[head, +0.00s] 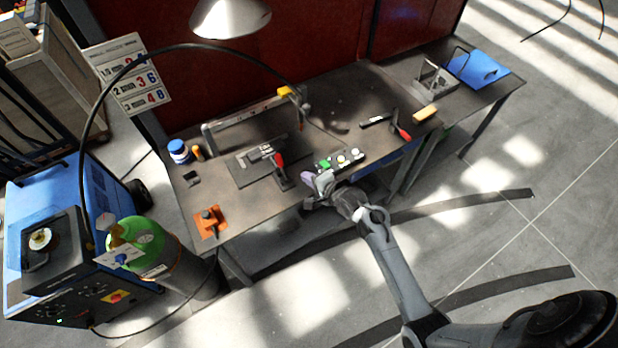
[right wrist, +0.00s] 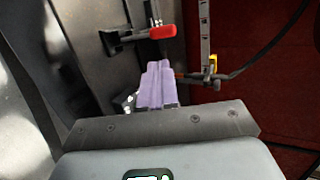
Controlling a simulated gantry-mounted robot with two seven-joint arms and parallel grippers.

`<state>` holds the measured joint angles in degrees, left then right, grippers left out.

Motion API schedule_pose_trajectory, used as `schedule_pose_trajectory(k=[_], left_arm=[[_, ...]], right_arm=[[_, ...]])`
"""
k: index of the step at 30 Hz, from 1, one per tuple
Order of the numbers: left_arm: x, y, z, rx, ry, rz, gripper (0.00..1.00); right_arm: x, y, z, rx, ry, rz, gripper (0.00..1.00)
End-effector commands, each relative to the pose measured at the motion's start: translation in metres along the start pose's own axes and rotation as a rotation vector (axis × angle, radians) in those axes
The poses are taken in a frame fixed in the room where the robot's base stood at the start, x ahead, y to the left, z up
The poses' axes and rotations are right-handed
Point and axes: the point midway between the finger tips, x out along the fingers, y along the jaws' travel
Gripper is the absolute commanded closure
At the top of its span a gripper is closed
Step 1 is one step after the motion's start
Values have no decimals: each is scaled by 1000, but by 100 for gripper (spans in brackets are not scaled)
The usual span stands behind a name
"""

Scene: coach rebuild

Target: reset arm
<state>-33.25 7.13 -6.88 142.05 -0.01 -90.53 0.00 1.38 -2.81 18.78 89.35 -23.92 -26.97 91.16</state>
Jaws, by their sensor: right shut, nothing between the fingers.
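My right gripper (head: 318,186) is at the front edge of the workbench (head: 345,95), next to a strip with a green button and several round knobs (head: 340,160). In the right wrist view its purple fingers (right wrist: 157,85) are together with nothing between them. The right arm (head: 390,260) reaches in from the lower right. A red-handled clamp (head: 279,165) on a dark plate (head: 245,168) is just left of the gripper; the red handle also shows in the right wrist view (right wrist: 162,32). My left gripper is not in view.
A green gas cylinder (head: 145,240) and a blue machine (head: 60,190) stand at the left. The floor in front is open.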

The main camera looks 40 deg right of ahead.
Motion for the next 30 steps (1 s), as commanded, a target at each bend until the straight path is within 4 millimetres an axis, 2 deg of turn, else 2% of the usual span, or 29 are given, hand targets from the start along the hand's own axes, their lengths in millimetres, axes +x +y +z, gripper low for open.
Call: schedule_pose_trajectory(k=[14, 17, 20, 22, 24, 26, 30], left_arm=[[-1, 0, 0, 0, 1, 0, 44], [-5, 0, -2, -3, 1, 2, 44], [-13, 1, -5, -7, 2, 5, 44], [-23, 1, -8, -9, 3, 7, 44], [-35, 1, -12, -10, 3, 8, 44], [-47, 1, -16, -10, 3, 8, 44], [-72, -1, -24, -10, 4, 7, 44]], right_arm=[[-1, 1, 0, 1, 0, 2, 100], [-6, 10, 0, 2, 1, 20, 100], [-18, 32, 0, -3, 1, 66, 100], [-35, 51, 5, -22, -9, 109, 100], [-59, 58, 16, -59, -22, 134, 100], [-85, 59, 27, -103, -27, 168, 100], [-158, 51, 64, -396, -63, 312, 100]])
